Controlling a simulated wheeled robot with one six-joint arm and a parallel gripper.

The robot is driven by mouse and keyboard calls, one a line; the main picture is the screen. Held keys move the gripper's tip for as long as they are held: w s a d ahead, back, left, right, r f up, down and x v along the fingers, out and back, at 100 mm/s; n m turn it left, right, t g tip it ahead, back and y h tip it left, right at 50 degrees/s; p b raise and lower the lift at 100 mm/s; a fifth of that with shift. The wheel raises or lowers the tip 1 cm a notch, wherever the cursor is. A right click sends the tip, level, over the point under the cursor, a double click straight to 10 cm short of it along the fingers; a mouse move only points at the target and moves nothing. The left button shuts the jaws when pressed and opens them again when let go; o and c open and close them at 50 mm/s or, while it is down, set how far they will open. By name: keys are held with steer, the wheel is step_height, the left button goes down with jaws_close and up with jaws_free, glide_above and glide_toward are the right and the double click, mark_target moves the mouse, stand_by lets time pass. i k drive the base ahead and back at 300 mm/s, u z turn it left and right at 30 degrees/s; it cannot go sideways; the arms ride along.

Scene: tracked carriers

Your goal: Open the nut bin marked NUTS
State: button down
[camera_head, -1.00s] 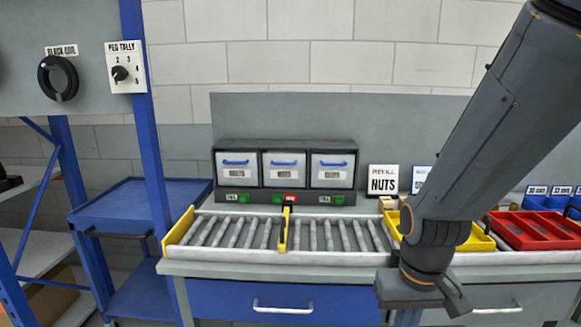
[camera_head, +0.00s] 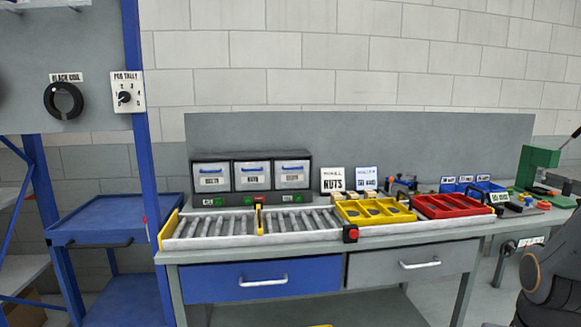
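A black cabinet (camera_head: 250,158) on the bench holds three closed light-grey bins with blue handles, side by side. Their labels are small: the left bin (camera_head: 211,171) seems to read BOLTS and the middle bin (camera_head: 252,169) seems to read NUTS. The label on the right bin (camera_head: 292,167) is too small to be sure of. All three bin fronts look flush with the cabinet. My gripper is out of view; only a dark part of my arm shows at the lower right edge, well away from the bins.
A roller track (camera_head: 215,226) with a yellow gate (camera_head: 260,220) lies in front of the cabinet. A yellow tray (camera_head: 375,212) and a red tray (camera_head: 452,206) stand to its right. A NUTS sign (camera_head: 333,180) stands behind the yellow tray. A blue cart (camera_head: 110,217) is at left.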

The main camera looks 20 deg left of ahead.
mark_target(241, 184)
steer(key=u, duration=1.25)
steer(key=i, duration=1.5)
steer(key=z, duration=0.2)
